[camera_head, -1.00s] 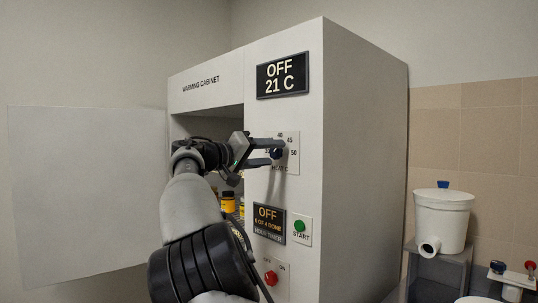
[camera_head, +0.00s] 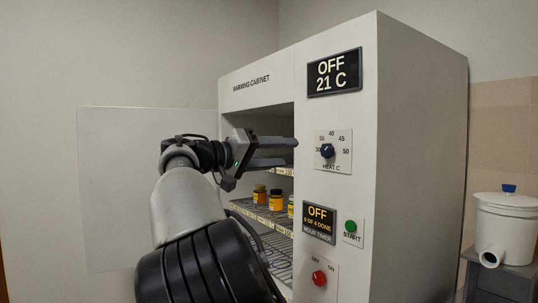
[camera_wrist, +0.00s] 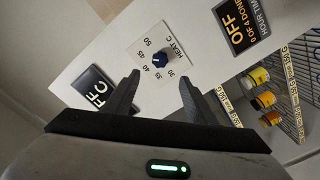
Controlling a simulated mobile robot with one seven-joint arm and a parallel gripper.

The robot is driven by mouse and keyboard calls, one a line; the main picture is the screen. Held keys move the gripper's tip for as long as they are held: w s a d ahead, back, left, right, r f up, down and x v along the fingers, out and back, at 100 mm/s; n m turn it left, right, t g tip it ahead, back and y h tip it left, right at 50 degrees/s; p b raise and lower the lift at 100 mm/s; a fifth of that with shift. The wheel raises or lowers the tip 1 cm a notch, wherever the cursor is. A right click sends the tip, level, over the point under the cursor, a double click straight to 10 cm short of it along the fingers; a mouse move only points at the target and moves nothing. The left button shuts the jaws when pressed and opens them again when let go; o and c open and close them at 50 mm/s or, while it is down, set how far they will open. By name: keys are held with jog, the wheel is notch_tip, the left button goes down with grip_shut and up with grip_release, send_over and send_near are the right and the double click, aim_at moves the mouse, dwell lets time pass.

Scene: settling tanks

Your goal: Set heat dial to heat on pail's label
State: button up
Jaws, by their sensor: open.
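The heat dial (camera_head: 327,151) is a dark blue knob on a white plate marked 30 to 50 on the warming cabinet's front. It also shows in the wrist view (camera_wrist: 159,58); which number it points to is too small to tell. My gripper (camera_head: 296,150) is open and empty, left of the dial and apart from it. In the wrist view its fingertips (camera_wrist: 158,82) stand apart below the dial. A white lidded pail (camera_head: 505,222) with a spout stands at the right; no readable label shows on it.
The warming cabinet's (camera_head: 420,180) display (camera_head: 334,72) reads OFF, 21 C. Its door (camera_head: 140,190) is open at the left, with several yellow jars (camera_head: 276,200) on the shelves. Below the dial are an hour timer display (camera_head: 319,222), green START button (camera_head: 351,226) and red switch (camera_head: 319,278).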

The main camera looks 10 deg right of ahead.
jog(key=shift+v, duration=1.7)
